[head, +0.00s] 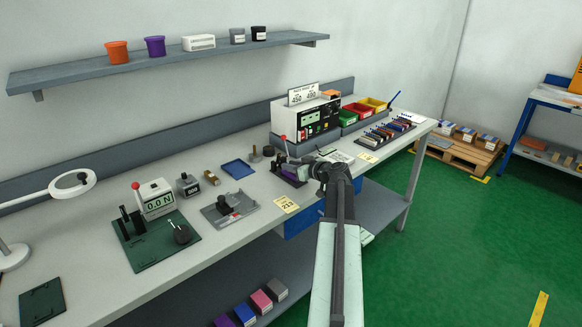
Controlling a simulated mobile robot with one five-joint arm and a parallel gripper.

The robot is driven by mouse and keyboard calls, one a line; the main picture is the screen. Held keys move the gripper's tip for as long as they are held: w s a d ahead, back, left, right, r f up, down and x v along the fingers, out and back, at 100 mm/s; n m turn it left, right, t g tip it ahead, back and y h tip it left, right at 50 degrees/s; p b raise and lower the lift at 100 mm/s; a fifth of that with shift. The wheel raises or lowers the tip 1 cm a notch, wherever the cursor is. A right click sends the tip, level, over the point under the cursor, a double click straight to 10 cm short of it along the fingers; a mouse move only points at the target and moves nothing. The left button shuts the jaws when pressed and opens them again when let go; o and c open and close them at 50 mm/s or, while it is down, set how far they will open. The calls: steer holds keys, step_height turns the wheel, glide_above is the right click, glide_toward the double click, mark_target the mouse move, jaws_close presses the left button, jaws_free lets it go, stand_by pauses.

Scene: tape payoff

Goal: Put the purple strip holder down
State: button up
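My gripper (304,168) reaches in from the right, low over the middle of the workbench, in front of the grey test instrument. A dark purple piece (289,179), which may be the purple strip holder, shows just below and left of the fingers. It is small and partly covered, and I cannot tell whether it is in the fingers or resting on the bench. A red-knobbed lever (284,139) stands close behind the gripper. The finger gap is too small to make out.
A rack of coloured strip holders (387,132) is at the right, before red, green and yellow bins (356,112). The test instrument (305,118) stands behind the gripper. A blue tray (238,169), a grey fixture (230,208) and a force gauge (156,199) are left.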

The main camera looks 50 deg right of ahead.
steer(key=shift+r, duration=0.15)
steer(key=p+v, duration=0.3)
steer(key=v, duration=0.8)
steer(key=shift+s+a+r+p, duration=0.1)
steer(key=shift+s+r+p, duration=0.1)
steer(key=shift+p, duration=0.2)
steer(key=shift+s, duration=0.3)
